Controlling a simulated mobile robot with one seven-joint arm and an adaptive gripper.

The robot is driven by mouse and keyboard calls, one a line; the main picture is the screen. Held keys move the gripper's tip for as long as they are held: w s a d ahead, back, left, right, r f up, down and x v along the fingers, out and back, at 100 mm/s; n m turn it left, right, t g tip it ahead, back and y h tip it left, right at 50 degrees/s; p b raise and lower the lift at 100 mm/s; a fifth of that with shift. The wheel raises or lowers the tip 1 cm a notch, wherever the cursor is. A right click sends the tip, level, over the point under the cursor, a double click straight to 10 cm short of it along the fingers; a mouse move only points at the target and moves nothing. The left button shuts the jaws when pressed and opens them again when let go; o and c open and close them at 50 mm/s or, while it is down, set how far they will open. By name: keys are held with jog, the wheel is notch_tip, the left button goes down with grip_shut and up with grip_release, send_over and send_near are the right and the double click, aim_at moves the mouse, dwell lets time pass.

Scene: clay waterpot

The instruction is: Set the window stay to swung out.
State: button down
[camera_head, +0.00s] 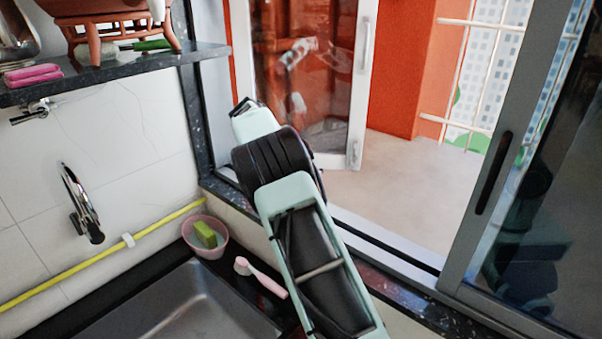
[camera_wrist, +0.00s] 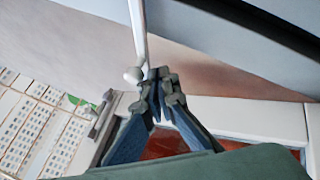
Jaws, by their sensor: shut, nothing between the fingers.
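The window stay (camera_wrist: 138,35) shows in the wrist view as a thin white rod with a round knob at its lower end. My gripper (camera_wrist: 158,76) is shut and empty, with its fingertips just right of the knob. I cannot tell whether they touch it. In the head view my arm reaches to the window opening and hides my fingertips and most likely the stay. The white-framed casement (camera_head: 357,100) with reddish glass stands open in the head view. Its frame also shows below and beside my fingers in the wrist view (camera_wrist: 250,117).
The dark sliding frame (camera_head: 480,210) stands at the right. A grey sink (camera_head: 185,310), a pink bowl (camera_head: 205,236) with a green sponge and a pink brush (camera_head: 262,278) lie below my arm. A dark shelf (camera_head: 120,72) is at upper left. Pale floor (camera_head: 400,190) beyond the opening is clear.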

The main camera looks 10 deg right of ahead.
dwell(0.4)
jog(key=v, duration=1.2)
jog(key=shift+s, duration=0.1)
